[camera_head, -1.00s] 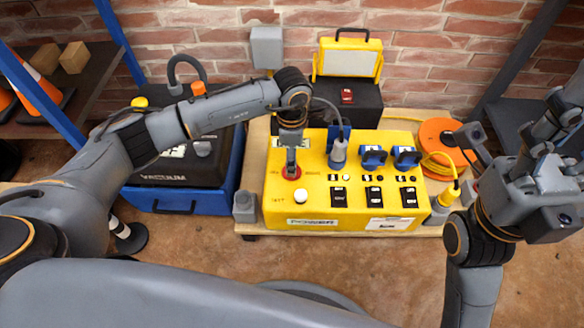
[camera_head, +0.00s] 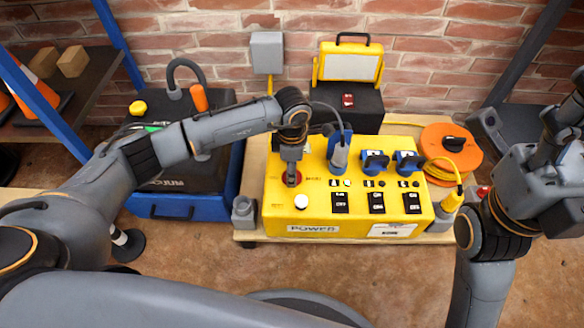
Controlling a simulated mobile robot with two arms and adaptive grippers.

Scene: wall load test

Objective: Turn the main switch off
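The yellow power box (camera_head: 350,222) sits on a low wooden platform in front of the brick wall. The main switch (camera_head: 293,181), a round red part beside the "MAIN" label, is at the box's upper left. My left gripper (camera_head: 291,178) points down right at this switch and hides much of it. Whether its fingers are shut or touching the switch is too small to tell. My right gripper (camera_head: 575,120) is raised at the right edge, away from the box, partly cut off by the frame.
Blue plugs (camera_head: 375,161) and several black rocker switches (camera_head: 377,201) are on the box. An orange cable reel (camera_head: 451,152) stands to its right, a worklight (camera_head: 348,65) behind. A blue and black vacuum case (camera_head: 183,203) is at left under my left arm. The floor in front is clear.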

